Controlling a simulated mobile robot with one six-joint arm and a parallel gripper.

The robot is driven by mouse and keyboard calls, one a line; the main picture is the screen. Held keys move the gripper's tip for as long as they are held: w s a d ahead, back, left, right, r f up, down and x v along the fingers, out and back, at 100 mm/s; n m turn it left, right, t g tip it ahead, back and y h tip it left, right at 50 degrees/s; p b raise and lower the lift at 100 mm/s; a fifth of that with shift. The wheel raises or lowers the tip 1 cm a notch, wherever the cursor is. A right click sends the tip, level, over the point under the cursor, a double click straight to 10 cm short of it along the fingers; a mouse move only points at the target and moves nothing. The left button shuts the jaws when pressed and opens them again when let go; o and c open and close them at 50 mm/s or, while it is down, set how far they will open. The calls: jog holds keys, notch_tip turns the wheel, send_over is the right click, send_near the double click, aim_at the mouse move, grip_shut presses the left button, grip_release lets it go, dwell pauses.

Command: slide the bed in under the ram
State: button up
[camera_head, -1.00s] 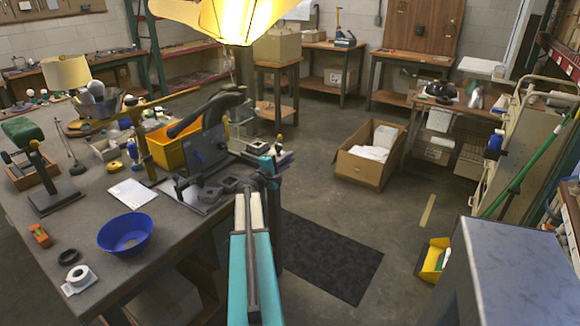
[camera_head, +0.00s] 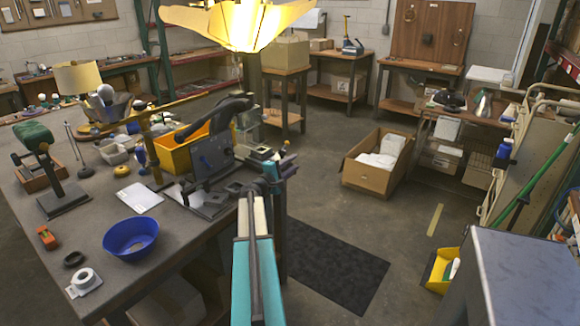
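A dark upright press-like frame (camera_head: 212,158) stands near the table's right edge, with a long black curved arm (camera_head: 215,118) above it; I take this arm as part of the ram side, but cannot tell for sure. At its foot lies a pale metal plate (camera_head: 178,194) with dark square blocks, one with a hollow top (camera_head: 234,187); which of these is the bed I cannot tell. My gripper (camera_head: 270,162) is at the table's right edge, just right of these blocks. Its fingers are small and overlapped by my wrist, so neither their opening nor any contact shows clearly.
A yellow bin (camera_head: 178,155) stands behind the frame. A blue bowl (camera_head: 131,238), a white paper (camera_head: 140,197) and a white ring part (camera_head: 85,281) lie on the table (camera_head: 75,222). A bright lamp shade (camera_head: 240,24) hangs at the top. Floor to the right is open around a cardboard box (camera_head: 366,179).

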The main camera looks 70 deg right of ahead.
jog(key=b+v, duration=0.2)
jog(key=v, duration=1.1)
jog(key=shift+a, duration=0.25)
jog(key=shift+o, duration=0.4)
jog(key=shift+w, duration=0.15)
